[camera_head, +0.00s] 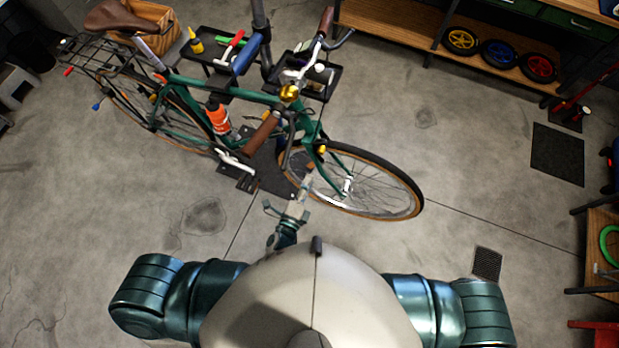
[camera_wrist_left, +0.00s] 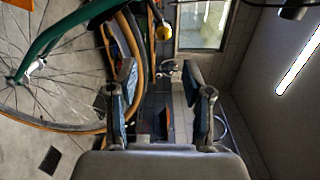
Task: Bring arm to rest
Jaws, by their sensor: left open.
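My left gripper (camera_head: 287,211) shows in the head view just in front of my body, low before the bike's front wheel. In the left wrist view my left gripper (camera_wrist_left: 160,95) has its two fingers spread apart with nothing between them. The green bicycle (camera_head: 190,85) stands held at a work stand beyond the gripper. Its front wheel (camera_head: 365,180) is right of the gripper in the head view, and it also shows at the left of the wrist view (camera_wrist_left: 60,85). My right gripper is not seen in either view.
Tool trays (camera_head: 215,50) with a hammer and other tools are by the bike frame. An orange bottle (camera_head: 217,117) is on the frame. A shelf with several small wheels (camera_head: 500,53) stands at the back right. The floor right of the front wheel is mostly clear.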

